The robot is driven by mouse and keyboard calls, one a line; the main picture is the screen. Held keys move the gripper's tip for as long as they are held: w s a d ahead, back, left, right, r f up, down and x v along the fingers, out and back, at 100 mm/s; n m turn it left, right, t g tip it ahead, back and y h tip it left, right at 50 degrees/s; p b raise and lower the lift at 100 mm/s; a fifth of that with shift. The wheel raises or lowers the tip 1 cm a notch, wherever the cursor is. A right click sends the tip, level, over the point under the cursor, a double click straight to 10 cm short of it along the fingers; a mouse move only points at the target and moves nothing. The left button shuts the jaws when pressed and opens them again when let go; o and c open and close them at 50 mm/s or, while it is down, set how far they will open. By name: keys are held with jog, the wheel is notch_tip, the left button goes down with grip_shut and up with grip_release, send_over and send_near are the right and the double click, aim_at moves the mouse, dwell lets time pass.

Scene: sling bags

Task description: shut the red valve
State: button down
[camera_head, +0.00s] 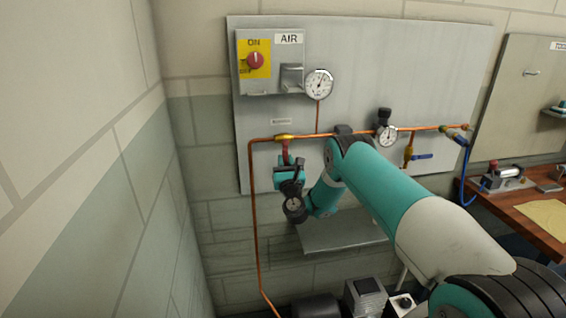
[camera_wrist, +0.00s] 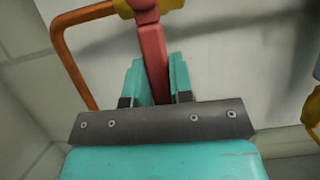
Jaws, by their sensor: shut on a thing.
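The red valve's handle (camera_wrist: 153,58) shows in the wrist view, pointing down from its yellow brass body (camera_wrist: 125,8) on the copper pipe. In the head view the brass body (camera_head: 284,137) sits on the horizontal pipe at the left of the grey panel, and a short piece of the red handle (camera_head: 285,152) hangs below it. My gripper (camera_wrist: 155,82) has its two teal fingers on either side of the handle, shut on it. In the head view my gripper (camera_head: 287,166) is just under the valve, and it hides the handle's lower end.
The copper pipe (camera_head: 254,220) runs down at the left near the wall. A pressure gauge (camera_head: 319,83) and a red knob (camera_head: 256,60) on a grey box are above. A regulator gauge (camera_head: 386,136) and a blue-handled valve (camera_head: 421,156) are to the right. A wooden bench (camera_head: 520,203) stands at far right.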

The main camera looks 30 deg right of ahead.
jog(key=c, duration=1.1)
grip_release()
jog(key=shift+f, duration=0.25)
jog(key=shift+o, duration=0.5)
jog(key=shift+r, duration=0.1)
jog(key=shift+f+b, duration=0.2)
jog(key=shift+b, duration=0.75)
jog(key=b, duration=0.4)
jog(key=shift+s+a+f, duration=0.15)
jog(key=shift+f, duration=0.15)
jog(key=r+b+v, duration=0.1)
jog(key=b+v, duration=1.5)
jog(key=b, duration=1.2)
jog(key=shift+s+f+b, duration=0.2)
jog(key=shift+s+b, duration=0.2)
jog(key=shift+s, duration=0.1)
